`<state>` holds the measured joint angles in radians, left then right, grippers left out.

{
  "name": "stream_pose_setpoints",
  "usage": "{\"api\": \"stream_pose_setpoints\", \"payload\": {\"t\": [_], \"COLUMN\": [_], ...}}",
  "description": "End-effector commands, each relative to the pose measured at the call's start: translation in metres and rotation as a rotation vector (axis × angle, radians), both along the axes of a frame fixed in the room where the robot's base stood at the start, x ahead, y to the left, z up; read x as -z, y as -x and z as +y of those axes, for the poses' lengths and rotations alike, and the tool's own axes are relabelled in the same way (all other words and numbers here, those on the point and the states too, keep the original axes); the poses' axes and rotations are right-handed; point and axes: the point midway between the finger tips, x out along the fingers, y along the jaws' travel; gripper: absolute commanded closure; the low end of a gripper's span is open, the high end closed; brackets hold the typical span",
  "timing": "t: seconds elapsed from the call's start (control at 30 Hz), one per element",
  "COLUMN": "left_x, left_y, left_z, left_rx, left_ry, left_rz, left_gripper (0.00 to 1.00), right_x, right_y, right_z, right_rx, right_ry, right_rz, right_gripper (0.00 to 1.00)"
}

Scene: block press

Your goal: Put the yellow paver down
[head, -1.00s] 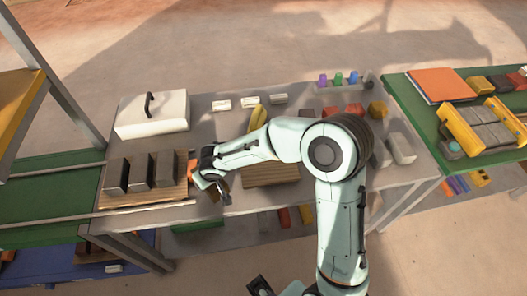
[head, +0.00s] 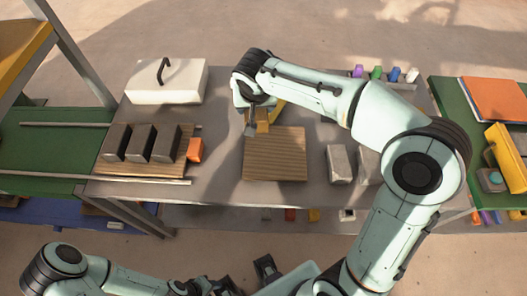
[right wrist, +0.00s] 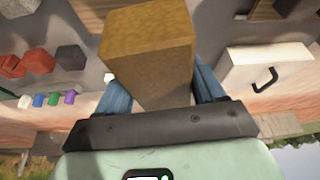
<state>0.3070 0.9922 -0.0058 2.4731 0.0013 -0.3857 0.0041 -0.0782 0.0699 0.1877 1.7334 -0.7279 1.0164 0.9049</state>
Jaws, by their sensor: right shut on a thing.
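My right gripper (head: 256,114) is shut on the yellow paver (head: 263,122), beyond the far edge of the bare wooden board (head: 275,160). In the right wrist view the paver (right wrist: 147,45) fills the space between the blue fingers. I cannot tell whether it touches the table. A dark part at the bottom of the head view seems to be my left gripper (head: 265,268); its jaw opening is unclear.
Dark blocks (head: 139,144) stand on a left wooden board, with an orange block (head: 196,149) beside it. A white lidded box (head: 165,85) is behind. Grey blocks (head: 339,165) stand to the right.

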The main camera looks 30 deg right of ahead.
Motion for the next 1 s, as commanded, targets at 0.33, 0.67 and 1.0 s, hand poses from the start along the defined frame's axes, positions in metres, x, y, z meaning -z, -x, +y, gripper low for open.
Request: {"api": "stream_pose_setpoints", "payload": {"t": [0.33, 0.67, 1.0], "left_x": [0.015, 0.027, 0.031], "left_y": [0.005, 0.009, 0.010], "left_z": [0.000, 0.000, 0.000], "left_rx": [0.000, -0.001, 0.000], "left_ry": [0.000, 0.000, -0.001], "left_rz": [0.006, 0.010, 0.011], "left_gripper": [0.57, 0.57, 0.57], "right_x": [-0.020, 0.059, 0.101], "right_y": [0.023, 0.022, 0.021], "right_z": [-0.007, -0.007, -0.007], "right_rx": [0.120, 0.120, 0.120], "right_ry": [0.002, 0.003, 0.002], "right_rz": [0.003, 0.004, -0.001], "right_gripper": [1.00, 1.00, 1.00]}}
